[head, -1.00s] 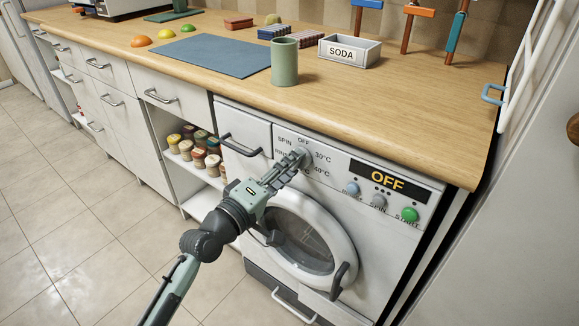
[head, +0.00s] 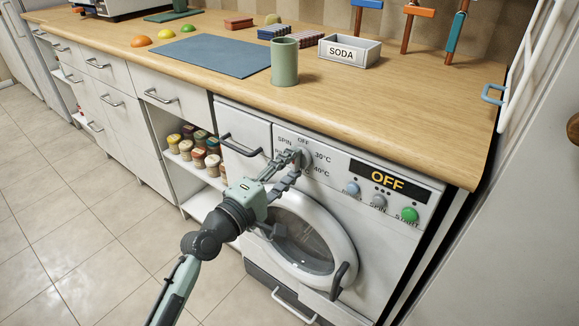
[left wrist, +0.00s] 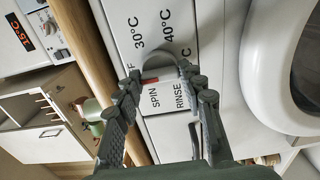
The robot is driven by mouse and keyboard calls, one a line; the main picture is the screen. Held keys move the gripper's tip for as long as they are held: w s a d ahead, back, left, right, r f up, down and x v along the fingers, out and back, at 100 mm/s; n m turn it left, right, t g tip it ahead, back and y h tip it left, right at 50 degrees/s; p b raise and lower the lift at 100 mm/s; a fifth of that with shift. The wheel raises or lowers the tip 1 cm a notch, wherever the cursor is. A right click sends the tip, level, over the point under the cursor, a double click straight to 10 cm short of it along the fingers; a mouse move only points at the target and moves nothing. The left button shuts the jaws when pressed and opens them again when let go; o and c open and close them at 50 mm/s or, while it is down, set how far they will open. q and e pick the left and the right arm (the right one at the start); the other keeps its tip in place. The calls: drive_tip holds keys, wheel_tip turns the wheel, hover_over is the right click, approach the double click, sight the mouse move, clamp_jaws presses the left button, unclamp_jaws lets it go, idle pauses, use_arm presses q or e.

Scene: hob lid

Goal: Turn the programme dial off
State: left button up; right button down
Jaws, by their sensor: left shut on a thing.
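The programme dial (head: 306,157) is a round grey knob on the washing machine's front panel, ringed by printed labels such as SPIN, OFF, 30°C and 40°C. My left gripper (head: 295,163) is at the dial, its two fingers on either side of it and shut on it. In the left wrist view the dial (left wrist: 160,59) shows between the fingertips, with a red mark on its edge near the SPIN and OFF labels. One finger partly hides the OFF label there. The display (head: 386,181) reads OFF. My right gripper is not in view.
Small buttons and a green START button (head: 409,215) sit right of the dial. The round door (head: 300,245) is below, with a dark handle. The wooden worktop (head: 430,105) overhangs just above the panel. Open shelves with jars (head: 198,159) stand to the left; the floor in front is clear.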

use_arm(q)
drive_tip(key=o, duration=1.1)
drive_tip(key=shift+o, duration=0.2)
drive_tip(key=v, duration=1.2)
